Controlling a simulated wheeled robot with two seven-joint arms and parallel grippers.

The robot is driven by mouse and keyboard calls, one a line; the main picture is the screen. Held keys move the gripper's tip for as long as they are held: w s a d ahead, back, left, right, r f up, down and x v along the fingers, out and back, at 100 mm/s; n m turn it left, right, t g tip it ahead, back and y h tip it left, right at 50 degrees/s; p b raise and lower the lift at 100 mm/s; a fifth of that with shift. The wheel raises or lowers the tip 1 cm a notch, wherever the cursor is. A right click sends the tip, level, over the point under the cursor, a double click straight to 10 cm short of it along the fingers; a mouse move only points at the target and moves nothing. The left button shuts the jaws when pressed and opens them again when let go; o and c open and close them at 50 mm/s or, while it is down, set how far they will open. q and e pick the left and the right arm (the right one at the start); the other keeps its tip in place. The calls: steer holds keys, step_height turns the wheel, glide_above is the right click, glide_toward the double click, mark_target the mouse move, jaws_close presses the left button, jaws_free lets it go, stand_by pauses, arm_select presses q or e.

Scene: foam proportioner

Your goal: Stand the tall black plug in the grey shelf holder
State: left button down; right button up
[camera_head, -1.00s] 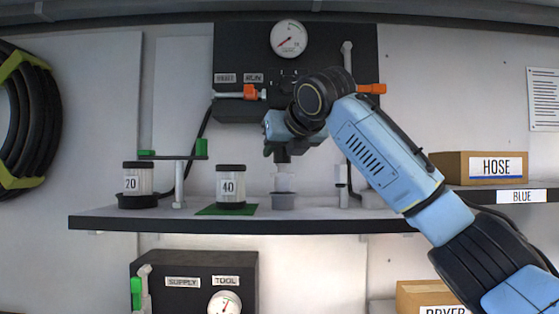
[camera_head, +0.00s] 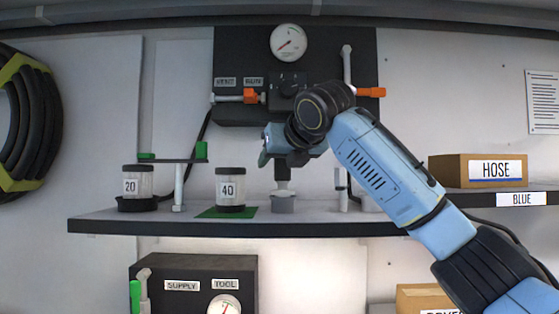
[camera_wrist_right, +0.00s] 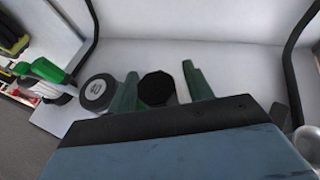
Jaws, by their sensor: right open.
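The tall black plug (camera_head: 282,172) stands upright below my right gripper, its dark top over a paler narrow part. It is in line with the grey shelf holder (camera_head: 283,204); whether it is fully seated I cannot tell. My right gripper (camera_head: 278,158) is open at the plug's upper end. In the right wrist view, the plug's dark many-sided top (camera_wrist_right: 157,88) lies between the two green fingers of my right gripper (camera_wrist_right: 159,90), with small gaps visible. My left gripper is not in view.
A jar marked 40 (camera_head: 230,188) stands on a green mat left of the holder; a jar marked 20 (camera_head: 137,186) is further left. A green-ended stand (camera_head: 179,185) is between them. Behind are a black gauge panel (camera_head: 230,105) and orange-handled valves. A HOSE box (camera_head: 445,170) sits right.

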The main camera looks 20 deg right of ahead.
steer(key=b+v, duration=0.3)
steer(key=v, duration=0.9)
steer(key=shift+r, duration=0.1)
